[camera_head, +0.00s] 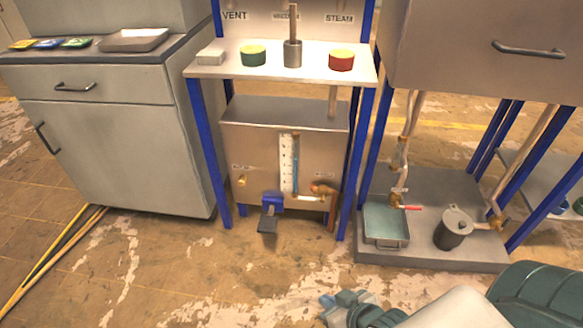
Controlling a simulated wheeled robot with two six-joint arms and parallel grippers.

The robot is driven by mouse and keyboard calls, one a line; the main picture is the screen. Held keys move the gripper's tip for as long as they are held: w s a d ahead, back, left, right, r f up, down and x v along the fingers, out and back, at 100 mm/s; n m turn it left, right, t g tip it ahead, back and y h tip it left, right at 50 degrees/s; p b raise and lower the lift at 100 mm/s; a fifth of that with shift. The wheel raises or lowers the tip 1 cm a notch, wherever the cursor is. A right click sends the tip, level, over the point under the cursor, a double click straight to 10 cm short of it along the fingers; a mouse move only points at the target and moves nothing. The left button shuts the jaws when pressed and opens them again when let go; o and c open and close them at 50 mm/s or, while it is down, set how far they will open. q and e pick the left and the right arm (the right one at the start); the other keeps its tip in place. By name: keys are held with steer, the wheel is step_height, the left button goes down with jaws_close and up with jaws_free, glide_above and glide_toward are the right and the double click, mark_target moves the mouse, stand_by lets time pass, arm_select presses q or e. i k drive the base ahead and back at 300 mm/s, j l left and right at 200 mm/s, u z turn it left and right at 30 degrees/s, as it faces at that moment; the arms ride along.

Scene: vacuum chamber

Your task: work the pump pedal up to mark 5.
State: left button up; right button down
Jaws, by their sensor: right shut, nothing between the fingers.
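The pump pedal (267,223) is a dark pad on a blue bracket (272,202). It sticks out low at the front of a grey metal pump box (255,139) under the bench. A white gauge scale (286,166) with a blue strip beside it stands upright on the box front. Its marks are too small to read. My right gripper (328,301) is low at the bottom of the picture, to the right of the pedal and nearer to me, apart from it. It is shut and empty. My left gripper is not in view.
Blue legs (208,155) flank the pump box. The bench top (222,68) holds a green button (253,54), a red button (341,60) and a lever (292,50). A tray of liquid (386,242) and a dark pot (453,229) stand right. Floor before the pedal is clear.

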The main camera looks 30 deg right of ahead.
mark_target(267, 223)
steer(key=i+j+z, duration=0.15)
steer(key=z, duration=0.35)
steer(key=i+j+z, duration=0.25)
steer(key=z, duration=0.2)
steer(key=i+j, duration=0.25)
steer(key=i+j+z, duration=0.15)
steer(key=j, duration=0.3)
steer(key=i+j, duration=0.25)
steer(key=j, duration=0.15)
steer(key=i+j+z, duration=0.1)
steer(key=j, duration=0.25)
steer(key=i, duration=0.1)
